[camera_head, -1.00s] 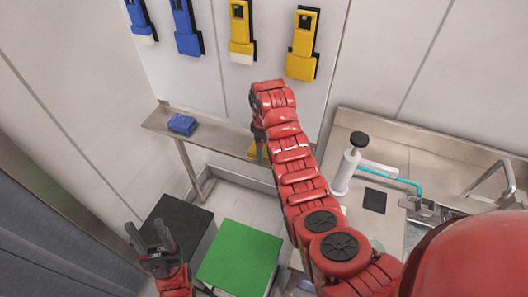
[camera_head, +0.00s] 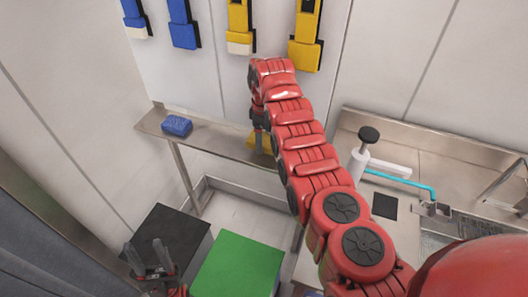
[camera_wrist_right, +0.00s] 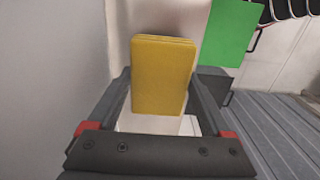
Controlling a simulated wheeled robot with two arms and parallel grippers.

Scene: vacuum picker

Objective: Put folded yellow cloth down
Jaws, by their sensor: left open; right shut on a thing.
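The folded yellow cloth (camera_wrist_right: 162,75) is between the fingers of my right gripper (camera_wrist_right: 160,90) in the right wrist view, and the gripper is shut on it. In the head view a small part of the yellow cloth (camera_head: 262,141) shows beside my right arm, over the narrow metal shelf (camera_head: 222,143). The arm hides much of the cloth and the right gripper (camera_head: 259,122). I cannot tell whether the cloth touches the shelf. My left gripper (camera_head: 148,262) is open and empty at the lower left, near the black box top.
A folded blue cloth (camera_head: 177,126) lies on the shelf's left part. Blue and yellow devices (camera_head: 306,35) hang on the wall above. A black box (camera_head: 170,236) and green box (camera_head: 238,265) stand below.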

